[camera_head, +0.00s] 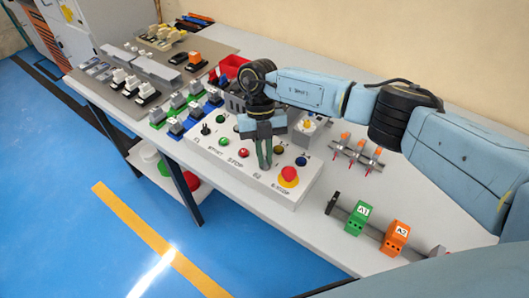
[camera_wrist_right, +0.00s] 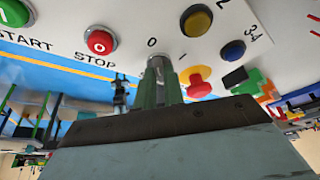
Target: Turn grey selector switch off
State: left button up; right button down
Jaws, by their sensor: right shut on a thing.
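My right gripper (camera_head: 264,162) reaches down from above onto the white control panel (camera_head: 215,155). Its green fingers are closed around the grey selector switch (camera_wrist_right: 158,63), which shows between the fingertips in the wrist view, beside a "0" mark on the panel. In the head view the switch is hidden by the fingers. A black selector knob (camera_head: 206,130) stands at the panel's left end. My left gripper is not in view.
The red E-stop button (camera_head: 289,174) is close to the right of the gripper. A red STOP button (camera_head: 243,152) and a green START button (camera_head: 224,142) are to the left, a yellow button (camera_wrist_right: 196,20) beside it. Terminal blocks (camera_head: 360,217) stand further right.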

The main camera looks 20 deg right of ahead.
jog(key=c, duration=1.5)
grip_release()
jog(key=shift+r, duration=0.1)
jog(key=v, duration=1.3)
jog(key=shift+w+d+r, duration=0.1)
